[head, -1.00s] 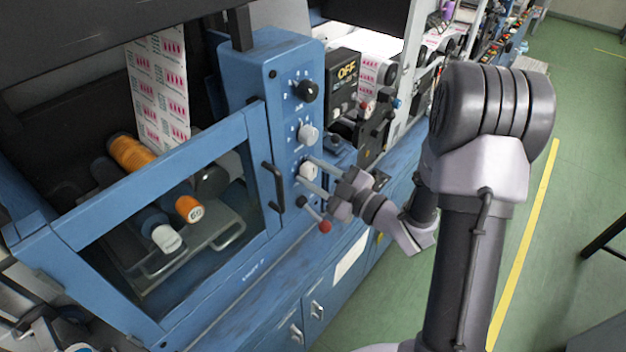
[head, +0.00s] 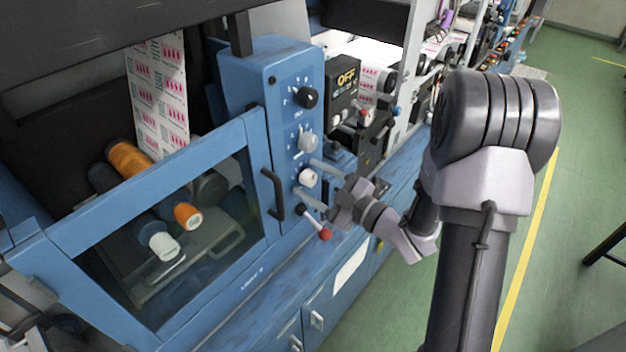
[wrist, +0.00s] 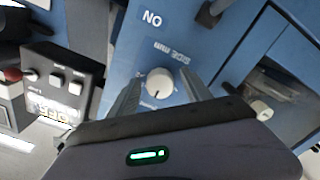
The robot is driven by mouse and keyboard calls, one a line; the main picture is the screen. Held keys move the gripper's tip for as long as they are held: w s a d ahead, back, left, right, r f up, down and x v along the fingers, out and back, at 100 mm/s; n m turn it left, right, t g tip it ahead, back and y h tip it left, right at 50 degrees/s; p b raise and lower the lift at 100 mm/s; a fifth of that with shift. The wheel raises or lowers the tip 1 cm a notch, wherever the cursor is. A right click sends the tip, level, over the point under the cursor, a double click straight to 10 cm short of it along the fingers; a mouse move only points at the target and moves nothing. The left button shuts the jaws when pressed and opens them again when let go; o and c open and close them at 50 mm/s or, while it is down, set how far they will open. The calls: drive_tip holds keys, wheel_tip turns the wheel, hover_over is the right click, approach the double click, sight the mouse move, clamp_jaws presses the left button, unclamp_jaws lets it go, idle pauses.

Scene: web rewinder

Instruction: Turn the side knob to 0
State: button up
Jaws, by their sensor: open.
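The side knob (head: 307,177) is the lowest white knob on the blue control column in the head view. In the wrist view the side knob (wrist: 160,82) is a round white knob with a short dark mark on its face, beside upside-down "SIDE mm" lettering. Its scale numbers are too small to read. My gripper (head: 313,180) is open, its two fingers pointing at the panel on either side of the knob. In the wrist view my gripper (wrist: 160,90) shows a gap between each finger and the knob.
A second white knob (head: 308,140) and a black knob (head: 307,97) sit above on the column. A red-tipped lever (head: 324,233) juts out just below the gripper. A black door handle (head: 273,193) is left of it. A dark box reading OFF (head: 343,85) stands right.

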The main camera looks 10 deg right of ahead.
drive_tip(key=p+v, duration=0.1)
drive_tip(key=v, duration=1.6)
drive_tip(key=shift+s+p, duration=0.15)
drive_tip(key=shift+p, duration=0.25)
drive_tip(key=shift+d, duration=0.1)
drive_tip(key=w+d+r+m+g+h+b, duration=0.25)
drive_tip(key=w+d+m+h+b, duration=0.4)
drive_tip(key=h, duration=0.65)
drive_tip(key=s+a+m+g+y+b, duration=0.1)
drive_tip(key=s+a+m+g+y, duration=0.3)
drive_tip(key=s+a+m, duration=0.9)
drive_tip(key=s+a+g, duration=0.2)
drive_tip(key=s+a, duration=0.3)
drive_tip(key=a, duration=0.2)
drive_tip(key=shift+a+b, duration=0.2)
drive_tip(key=shift+b, duration=0.1)
